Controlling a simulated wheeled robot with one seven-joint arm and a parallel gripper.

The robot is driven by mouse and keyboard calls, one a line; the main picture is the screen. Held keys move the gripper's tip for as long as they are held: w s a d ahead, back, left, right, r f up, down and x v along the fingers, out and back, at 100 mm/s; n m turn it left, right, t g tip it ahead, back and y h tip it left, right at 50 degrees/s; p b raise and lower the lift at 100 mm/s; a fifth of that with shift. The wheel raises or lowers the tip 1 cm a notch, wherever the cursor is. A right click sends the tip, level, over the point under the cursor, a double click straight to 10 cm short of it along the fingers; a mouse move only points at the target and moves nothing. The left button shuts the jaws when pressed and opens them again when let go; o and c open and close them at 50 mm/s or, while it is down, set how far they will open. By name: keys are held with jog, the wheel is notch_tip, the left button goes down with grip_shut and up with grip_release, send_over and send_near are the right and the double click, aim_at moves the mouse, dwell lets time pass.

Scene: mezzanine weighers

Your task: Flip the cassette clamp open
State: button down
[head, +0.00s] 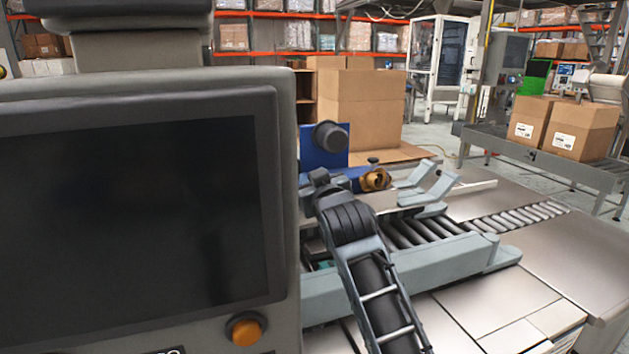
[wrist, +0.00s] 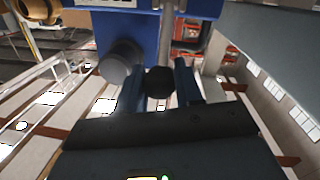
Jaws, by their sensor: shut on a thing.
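In the wrist view my gripper (wrist: 160,80) has its two dark blue fingers on either side of a black knob (wrist: 159,84) and is shut on it. The knob sits below a blue housing (wrist: 115,30), which looks like the cassette clamp's assembly. A larger grey round knob (wrist: 121,62) is left of the fingers. In the head view a blue plate (head: 312,160) with a dark round knob (head: 330,137) stands behind the end of my arm. A brass-coloured roll (head: 375,179) is just right of it. My gripper's tips are hard to make out there.
A large dark screen (head: 130,215) with an orange button (head: 245,330) fills the left of the head view. A roller conveyor (head: 420,232) with grey side rails lies right of my arm. Cardboard boxes (head: 362,105) stand behind. The metal table (head: 570,260) is clear at right.

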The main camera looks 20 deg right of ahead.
jog(key=c, duration=0.8)
grip_release()
jog(key=shift+f, duration=0.1)
jog(key=shift+s, duration=0.1)
jog(key=shift+s+a, duration=0.2)
jog(key=shift+s, duration=1.75)
jog(key=shift+s+a, duration=0.2)
jog(key=shift+s, duration=1.7)
